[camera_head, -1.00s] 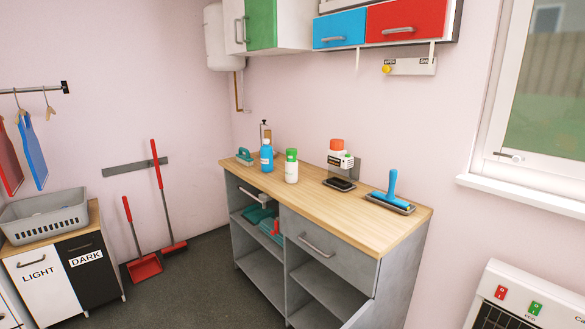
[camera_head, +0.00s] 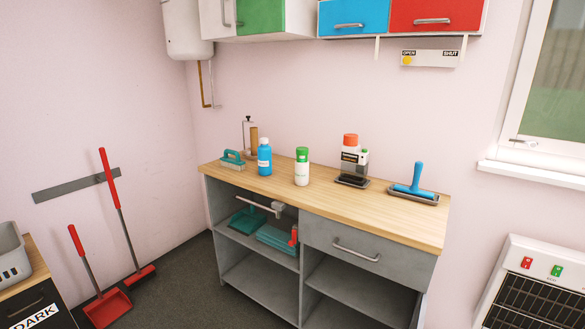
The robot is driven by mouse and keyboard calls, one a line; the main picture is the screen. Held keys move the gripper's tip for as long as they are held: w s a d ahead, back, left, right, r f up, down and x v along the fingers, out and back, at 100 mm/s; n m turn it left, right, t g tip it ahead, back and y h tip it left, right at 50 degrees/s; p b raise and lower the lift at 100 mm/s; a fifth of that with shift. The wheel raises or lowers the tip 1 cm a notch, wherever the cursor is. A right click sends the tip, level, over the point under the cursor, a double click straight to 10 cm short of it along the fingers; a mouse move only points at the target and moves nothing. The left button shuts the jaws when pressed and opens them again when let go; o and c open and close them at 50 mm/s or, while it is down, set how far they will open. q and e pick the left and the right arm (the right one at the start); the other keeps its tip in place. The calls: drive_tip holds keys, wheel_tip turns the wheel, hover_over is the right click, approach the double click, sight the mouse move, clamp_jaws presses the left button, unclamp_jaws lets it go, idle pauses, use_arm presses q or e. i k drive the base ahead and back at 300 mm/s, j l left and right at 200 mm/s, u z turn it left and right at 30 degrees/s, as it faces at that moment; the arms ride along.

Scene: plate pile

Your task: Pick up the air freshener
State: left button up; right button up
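A wooden-topped counter (camera_head: 400,213) stands against the pink wall. On it are a blue bottle with a white cap (camera_head: 264,157), a white bottle with a green cap (camera_head: 302,172), and a dark and white container with an orange top (camera_head: 350,158). All stand upright. Neither of my grippers shows in this view.
A teal brush (camera_head: 232,159) lies at the counter's left end and a blue-handled tool (camera_head: 411,190) at its right. A paper-towel-like holder (camera_head: 250,135) stands behind. Wall cabinets (camera_head: 433,17) hang above. Red broom and dustpan (camera_head: 107,307) stand left. Dark floor is clear in front-left.

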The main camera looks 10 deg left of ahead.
sight(302, 167)
drive_tip(key=i+j+z, duration=0.1)
drive_tip(key=i+j, duration=0.2)
drive_tip(key=i+j+z, duration=0.15)
drive_tip(key=j, duration=0.3)
drive_tip(key=i+j+z, duration=0.1)
drive_tip(key=i+j, duration=0.25)
drive_tip(key=i+j+z, duration=0.15)
drive_tip(key=j, duration=0.3)
drive_tip(key=i, duration=0.1)
